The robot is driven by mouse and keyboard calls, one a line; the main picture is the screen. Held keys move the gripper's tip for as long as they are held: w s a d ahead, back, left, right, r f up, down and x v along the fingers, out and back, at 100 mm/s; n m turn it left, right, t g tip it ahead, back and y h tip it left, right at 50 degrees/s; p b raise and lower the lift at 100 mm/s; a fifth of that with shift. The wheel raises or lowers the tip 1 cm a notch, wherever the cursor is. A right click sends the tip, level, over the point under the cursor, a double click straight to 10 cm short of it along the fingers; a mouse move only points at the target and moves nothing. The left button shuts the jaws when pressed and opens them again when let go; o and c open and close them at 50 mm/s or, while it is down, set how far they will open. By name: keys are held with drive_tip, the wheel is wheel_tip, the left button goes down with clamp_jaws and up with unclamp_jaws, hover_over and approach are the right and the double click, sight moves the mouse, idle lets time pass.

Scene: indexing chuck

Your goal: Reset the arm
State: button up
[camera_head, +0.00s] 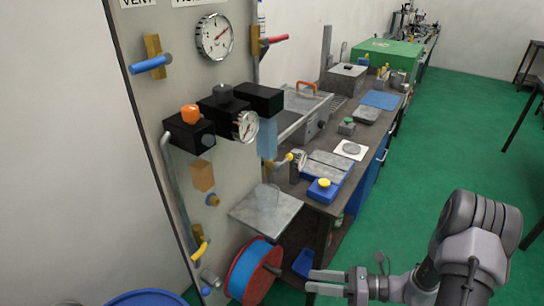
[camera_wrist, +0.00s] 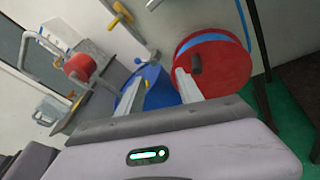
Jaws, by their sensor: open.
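My gripper (camera_head: 309,280) is at the lower right of the head view, in front of the panel and low beside the bench. Its two grey fingers point left, apart from each other, with nothing between them. In the wrist view my gripper (camera_wrist: 158,78) shows both fingers spread and empty. A red-sided reel with blue hose (camera_head: 254,272) is to the left of the fingertips. In the wrist view the red reel (camera_wrist: 213,68) is beyond the right finger, and a blue drum (camera_wrist: 160,88) is behind the fingers; contact cannot be told.
A tall panel (camera_head: 160,105) with gauges, valves and a small grey shelf (camera_head: 265,210) stands at left. A cluttered workbench (camera_head: 335,208) runs back from it, with a blue device with a yellow button (camera_head: 323,190) near its front end.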

drive_tip(key=s+a+r+n+h, duration=0.2)
drive_tip(key=s+r+n+h, duration=0.4)
drive_tip(key=r+n, duration=0.5)
drive_tip(key=s+a+r+n+h, duration=0.3)
drive_tip(key=s+r+n+h, duration=0.4)
drive_tip(key=r, duration=0.8)
drive_tip(key=s+n, duration=0.3)
drive_tip(key=n, duration=0.2)
drive_tip(key=shift+a+r+t, duration=0.25)
drive_tip(key=shift+t, duration=0.15)
